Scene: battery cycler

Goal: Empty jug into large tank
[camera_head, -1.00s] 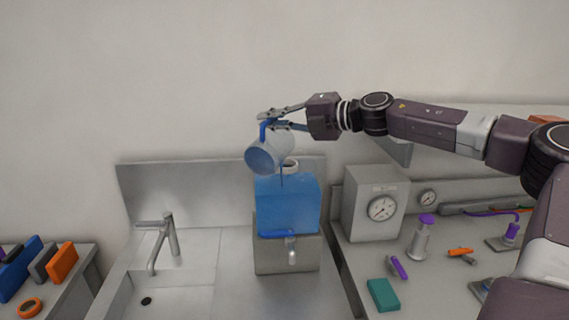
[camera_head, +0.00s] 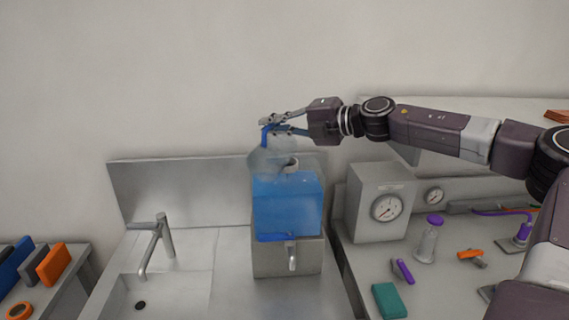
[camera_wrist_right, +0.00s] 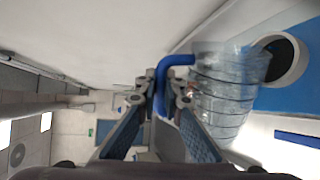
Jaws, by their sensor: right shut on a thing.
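The jug (camera_head: 268,160) is clear with a blue handle, and it is held tilted over the large tank. My right gripper (camera_head: 268,127) is shut on the jug's blue handle. In the right wrist view the jug (camera_wrist_right: 222,95) lies beside the tank's round opening (camera_wrist_right: 283,60), and the fingers (camera_wrist_right: 162,100) close around the handle. The large tank (camera_head: 287,208) is clear with blue liquid in it, has an open neck on top, and stands on a grey base with a tap. No blue liquid is visible in the jug. My left gripper is not in view.
A steel sink with a faucet (camera_head: 156,245) is left of the tank. A grey box with a dial (camera_head: 380,203), a purple-topped bottle (camera_head: 427,240) and a teal block (camera_head: 389,300) are on the right bench. Orange and blue blocks stand far left.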

